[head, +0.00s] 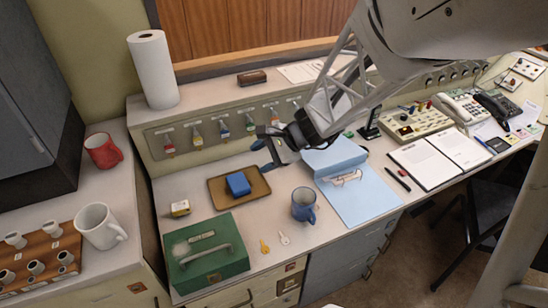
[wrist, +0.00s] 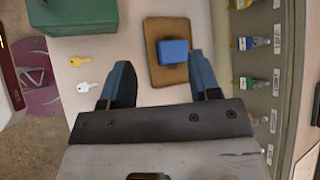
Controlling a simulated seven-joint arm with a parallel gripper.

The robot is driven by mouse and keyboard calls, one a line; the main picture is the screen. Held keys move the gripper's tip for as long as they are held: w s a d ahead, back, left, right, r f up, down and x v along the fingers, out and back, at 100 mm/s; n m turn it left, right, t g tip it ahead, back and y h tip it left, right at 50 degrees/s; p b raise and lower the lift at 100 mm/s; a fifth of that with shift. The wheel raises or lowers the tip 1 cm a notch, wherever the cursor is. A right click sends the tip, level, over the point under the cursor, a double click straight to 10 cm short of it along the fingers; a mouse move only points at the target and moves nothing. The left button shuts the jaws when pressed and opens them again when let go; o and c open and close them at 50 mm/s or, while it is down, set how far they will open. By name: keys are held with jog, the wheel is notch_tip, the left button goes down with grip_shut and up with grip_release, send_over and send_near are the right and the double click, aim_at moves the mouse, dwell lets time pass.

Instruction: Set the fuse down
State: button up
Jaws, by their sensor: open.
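My gripper (head: 262,156) is above the console desk, near the back panel; in the wrist view its two blue fingers (wrist: 160,72) are spread wide with nothing held between them. A brown tray (head: 218,200) lies on the desk with a blue block (head: 238,184) on it. In the wrist view the block (wrist: 173,51) is ahead of the fingertips, nearer the right finger, apart from both. No fuse can be told for certain. White ceramic pieces (head: 36,267) stand on a wooden board (head: 62,244) at the far left and look like fuses or their holders.
A blue folder (head: 352,190) lies to the right. Hanging tags (head: 223,128) line the back panel.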

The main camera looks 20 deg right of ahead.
jog(key=s+a+r+n+g+h, duration=0.1)
jog(key=s+r+n+h, duration=0.3)
jog(key=s+r+n, duration=0.2)
jog(key=s+a+r+n+h, duration=0.2)
jog(key=s+r+n+h, duration=0.3)
jog(key=s+r+n, duration=0.2)
jog(key=s+n, duration=0.2)
jog(key=s, duration=0.2)
jog(key=shift+s+g, duration=0.3)
jog(key=shift+g, duration=0.1)
